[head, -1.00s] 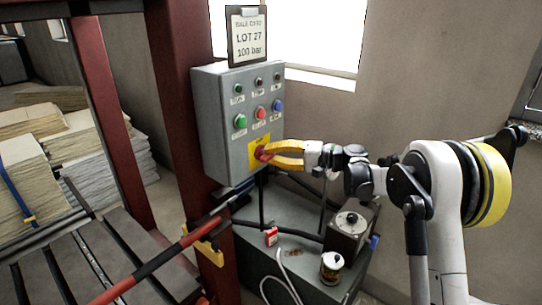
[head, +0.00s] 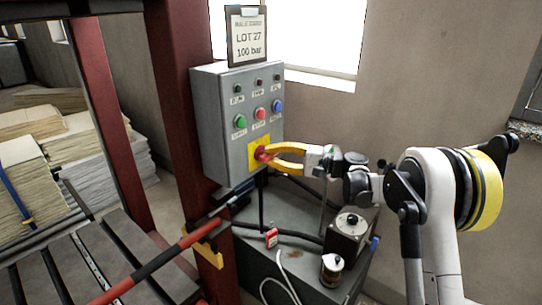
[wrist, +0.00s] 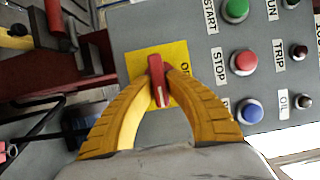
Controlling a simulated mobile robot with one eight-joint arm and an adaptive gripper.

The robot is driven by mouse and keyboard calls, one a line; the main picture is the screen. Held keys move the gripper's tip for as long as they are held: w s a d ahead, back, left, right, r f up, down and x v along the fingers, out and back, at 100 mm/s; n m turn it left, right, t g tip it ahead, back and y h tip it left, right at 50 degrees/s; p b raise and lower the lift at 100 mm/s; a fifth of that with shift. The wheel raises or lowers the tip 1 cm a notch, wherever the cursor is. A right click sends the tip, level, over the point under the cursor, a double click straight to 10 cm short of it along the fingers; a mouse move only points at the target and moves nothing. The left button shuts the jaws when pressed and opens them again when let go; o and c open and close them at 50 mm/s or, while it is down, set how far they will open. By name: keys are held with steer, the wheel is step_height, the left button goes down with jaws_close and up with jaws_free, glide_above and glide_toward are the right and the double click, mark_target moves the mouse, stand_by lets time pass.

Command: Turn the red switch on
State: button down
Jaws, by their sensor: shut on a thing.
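The red switch (wrist: 158,80) is a rotary handle on a yellow plate (wrist: 137,62) at the lower part of the grey control box. In the wrist view it lies between my gripper's yellow fingers, its white mark toward the bottom of the picture. My gripper (wrist: 158,74) is shut on the switch handle, with a fingertip at each side. In the head view my gripper (head: 268,153) reaches the box from the right, and its fingers hide most of the switch (head: 261,154). A label beside the switch is only partly readable.
The grey control box (head: 213,110) carries a green button (head: 240,121), a red button (head: 260,113) and a blue button (head: 278,105) above the switch. A clipboard (head: 247,36) stands on top. A motor and a can (head: 333,268) are below my arm.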

steer(key=c, duration=1.4)
jaws_free()
steer(key=shift+d, duration=0.1)
steer(key=v, duration=1.1)
steer(key=shift+s+d, duration=0.2)
steer(key=shift+d, duration=0.15)
